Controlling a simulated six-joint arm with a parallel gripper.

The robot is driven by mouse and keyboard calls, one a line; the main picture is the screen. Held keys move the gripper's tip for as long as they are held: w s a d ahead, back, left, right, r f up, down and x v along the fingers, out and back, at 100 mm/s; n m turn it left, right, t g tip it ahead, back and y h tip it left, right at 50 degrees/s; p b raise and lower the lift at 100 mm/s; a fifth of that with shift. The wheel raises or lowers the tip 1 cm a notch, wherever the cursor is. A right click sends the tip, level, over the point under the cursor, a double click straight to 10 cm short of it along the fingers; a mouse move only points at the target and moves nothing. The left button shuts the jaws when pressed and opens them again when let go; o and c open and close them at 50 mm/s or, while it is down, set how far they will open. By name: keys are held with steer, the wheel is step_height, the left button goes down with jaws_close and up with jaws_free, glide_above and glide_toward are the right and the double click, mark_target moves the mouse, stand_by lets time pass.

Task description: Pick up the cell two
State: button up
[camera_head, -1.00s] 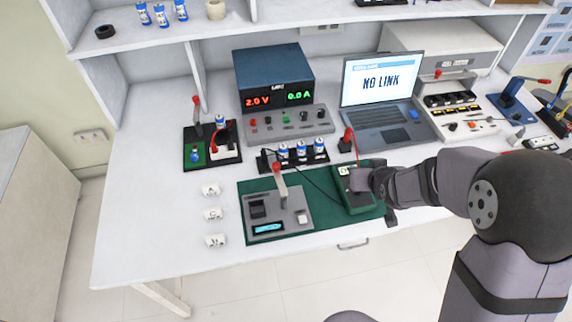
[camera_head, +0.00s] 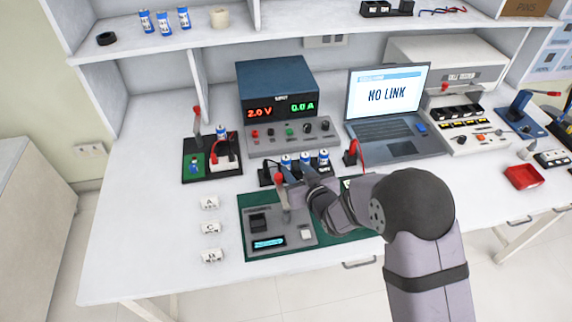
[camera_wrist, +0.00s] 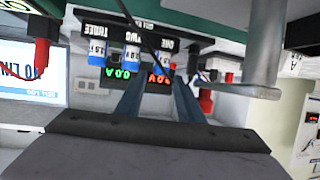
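Cell two (camera_head: 305,158) is the middle of three blue-and-white cells standing upright in a black holder (camera_head: 265,178) behind the green mat. In the wrist view, which is upside down, cell two (camera_wrist: 132,54) sits under the label TWO, between cell three (camera_wrist: 97,50) and cell one (camera_wrist: 167,52). My gripper (camera_wrist: 160,82) is open and empty, its two fingers pointing toward the holder. The fingertips lie near cells two and one in that view; I see no contact. In the head view my gripper (camera_head: 294,178) is just in front of the holder, partly hiding it.
A black cable (camera_wrist: 128,15) crosses the wrist view near cell two. The power supply (camera_head: 277,95) and laptop (camera_head: 388,100) stand behind. Label tags (camera_head: 210,228) lie left of the mat.

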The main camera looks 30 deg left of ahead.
mark_target(288, 162)
steer(key=shift+p+x, duration=0.85)
steer(key=shift+x, duration=1.75)
steer(key=shift+s+a, duration=0.1)
steer(key=shift+c, duration=0.3)
jaws_close()
